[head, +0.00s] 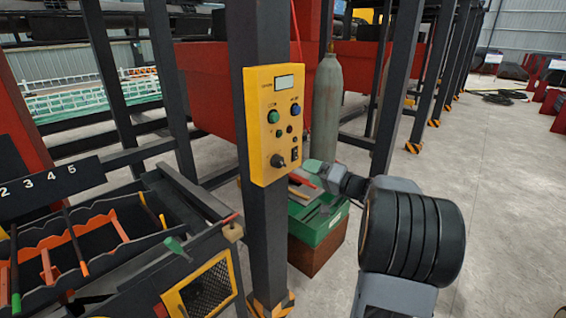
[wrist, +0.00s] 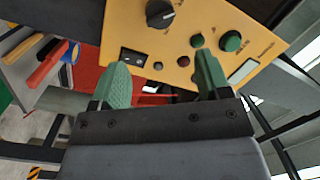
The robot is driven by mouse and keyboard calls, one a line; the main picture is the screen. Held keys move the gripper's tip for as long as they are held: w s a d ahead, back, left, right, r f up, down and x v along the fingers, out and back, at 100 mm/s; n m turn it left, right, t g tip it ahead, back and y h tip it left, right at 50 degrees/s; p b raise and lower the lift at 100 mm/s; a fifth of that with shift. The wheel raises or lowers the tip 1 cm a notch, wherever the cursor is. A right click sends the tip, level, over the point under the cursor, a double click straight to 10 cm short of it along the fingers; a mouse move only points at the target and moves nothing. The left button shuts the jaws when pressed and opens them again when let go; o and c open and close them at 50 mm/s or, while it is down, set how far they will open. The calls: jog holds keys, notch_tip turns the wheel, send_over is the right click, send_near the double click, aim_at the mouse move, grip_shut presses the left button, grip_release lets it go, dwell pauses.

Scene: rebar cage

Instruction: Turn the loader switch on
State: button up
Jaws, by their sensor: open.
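A yellow control panel (head: 262,140) is fixed to a dark upright post. It carries a black rocker switch (head: 294,154), a black rotary knob (head: 278,160), and several coloured buttons. I cannot read which control is labelled loader. My gripper (head: 316,170) is to the right of the panel's lower part, apart from it in the head view. In the wrist view, my gripper (wrist: 160,75) has its two green fingers spread with nothing between them. The rocker switch (wrist: 131,56) shows just beyond the left fingertip, and the knob (wrist: 160,14) is farther up. The right finger hides part of the panel.
A grey gas cylinder (head: 327,105) stands behind the panel. A green box (head: 318,228) sits below my gripper. A tool rack (head: 100,230) is at left. Open concrete floor (head: 495,150) lies at right.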

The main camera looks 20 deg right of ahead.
aim_at(284, 164)
jog(key=p+x, duration=0.2)
jog(key=x, duration=0.9)
jog(key=shift+a+r+p, duration=0.1)
jog(key=shift+p, duration=0.2)
jog(key=c, duration=0.9)
